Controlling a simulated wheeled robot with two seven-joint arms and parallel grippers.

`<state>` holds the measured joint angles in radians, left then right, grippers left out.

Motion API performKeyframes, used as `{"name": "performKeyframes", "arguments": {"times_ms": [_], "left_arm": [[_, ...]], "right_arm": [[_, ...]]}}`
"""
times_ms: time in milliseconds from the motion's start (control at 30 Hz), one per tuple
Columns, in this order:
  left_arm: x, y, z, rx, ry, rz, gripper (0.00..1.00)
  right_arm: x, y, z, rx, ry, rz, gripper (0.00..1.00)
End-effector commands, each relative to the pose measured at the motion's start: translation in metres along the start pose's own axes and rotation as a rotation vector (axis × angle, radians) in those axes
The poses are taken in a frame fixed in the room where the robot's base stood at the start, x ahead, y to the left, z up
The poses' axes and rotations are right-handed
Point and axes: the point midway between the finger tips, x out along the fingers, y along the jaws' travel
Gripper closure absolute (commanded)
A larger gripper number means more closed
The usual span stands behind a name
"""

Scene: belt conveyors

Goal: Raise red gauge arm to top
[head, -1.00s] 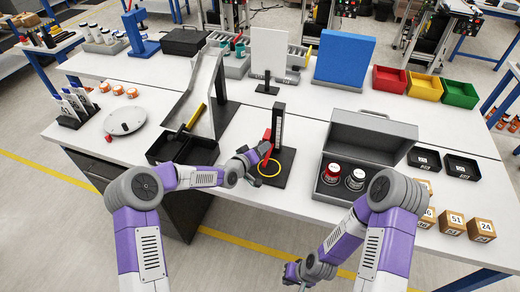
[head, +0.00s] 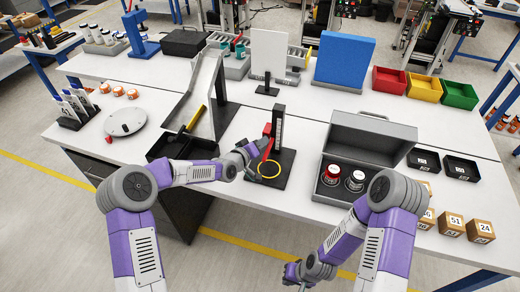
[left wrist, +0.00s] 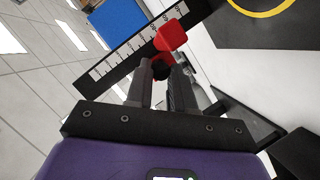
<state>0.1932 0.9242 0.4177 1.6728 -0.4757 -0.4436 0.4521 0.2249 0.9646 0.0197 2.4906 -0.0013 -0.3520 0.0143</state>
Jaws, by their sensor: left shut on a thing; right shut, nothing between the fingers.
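The red gauge arm (head: 267,145) is on a dark upright post (head: 279,122) with a pale scale, on a black base (head: 283,172) with a yellow ring (head: 269,169). The arm slants up toward the post's upper part. My left gripper (head: 259,146) is at the arm, shut on it. In the left wrist view the fingers (left wrist: 164,72) close at the red arm (left wrist: 170,36), in front of the scale (left wrist: 140,42); the exact contact is partly hidden. My right gripper (head: 290,273) is low, off the table's front edge, shut and empty.
An open grey case (head: 368,135) with jars stands right of the gauge. Numbered boxes (head: 451,222) sit at the front right. A white panel (head: 269,50) stands behind.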

Motion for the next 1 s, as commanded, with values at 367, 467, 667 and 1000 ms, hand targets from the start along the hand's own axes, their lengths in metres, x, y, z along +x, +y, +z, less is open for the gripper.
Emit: {"name": "performKeyframes", "arguments": {"times_ms": [367, 467, 667, 1000], "left_arm": [[-0.025, 0.065, -0.061, 0.003, 0.012, 0.008, 1.00], [-0.026, 0.068, -0.063, 0.002, 0.011, 0.007, 1.00], [-0.025, 0.067, -0.062, 0.001, 0.010, 0.006, 1.00], [-0.025, 0.066, -0.061, 0.001, 0.007, 0.005, 0.52]], "right_arm": [[-0.014, -0.005, 0.001, 0.000, 0.000, 0.000, 1.00], [-0.015, -0.005, 0.001, 0.000, 0.000, 0.000, 1.00], [-0.014, -0.005, 0.001, 0.000, 0.000, 0.000, 1.00], [-0.014, -0.005, 0.001, 0.000, 0.000, 0.000, 1.00]]}}
